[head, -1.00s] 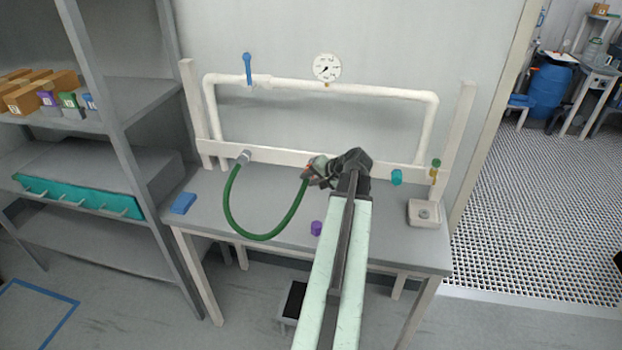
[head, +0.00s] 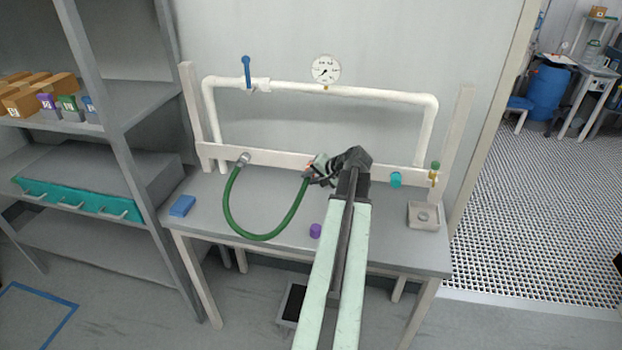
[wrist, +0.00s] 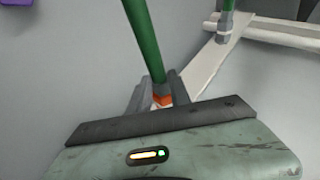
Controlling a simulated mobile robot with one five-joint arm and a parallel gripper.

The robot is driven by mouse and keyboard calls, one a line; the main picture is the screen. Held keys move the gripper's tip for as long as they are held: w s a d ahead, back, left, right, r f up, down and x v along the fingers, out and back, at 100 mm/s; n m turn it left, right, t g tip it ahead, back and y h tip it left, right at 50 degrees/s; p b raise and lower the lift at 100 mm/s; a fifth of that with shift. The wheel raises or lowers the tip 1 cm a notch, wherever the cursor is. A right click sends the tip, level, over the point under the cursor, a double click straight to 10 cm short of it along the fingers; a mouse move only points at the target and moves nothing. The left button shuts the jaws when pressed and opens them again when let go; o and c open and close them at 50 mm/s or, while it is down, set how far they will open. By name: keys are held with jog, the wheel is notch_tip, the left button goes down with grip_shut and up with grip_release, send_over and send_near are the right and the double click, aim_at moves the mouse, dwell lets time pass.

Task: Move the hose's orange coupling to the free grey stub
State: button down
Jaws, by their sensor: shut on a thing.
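The green hose (head: 264,237) hangs in a loop in front of the white rail. Its left end joins a grey fitting (head: 243,159) on the rail. Its other end runs up to my gripper (head: 312,172). In the wrist view, my gripper (wrist: 161,92) is shut on the orange coupling (wrist: 163,99), with the green hose (wrist: 146,42) leading away from it. The coupling is mostly hidden between the dark fingers. I cannot make out a free grey stub; my gripper and arm cover part of the rail.
White pipework with a blue-handled valve (head: 247,72) and a gauge (head: 326,69) stands behind. A teal cap (head: 396,180) and a brass-and-green valve (head: 434,174) are on the right.

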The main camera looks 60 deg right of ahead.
jog(key=c, duration=1.1)
grip_release()
jog(key=shift+d, duration=0.1)
jog(key=p+v, duration=0.5)
jog(key=v, duration=0.2)
jog(key=shift+s+r, duration=0.25)
jog(key=shift+r, duration=0.05)
jog(key=shift+w, duration=0.15)
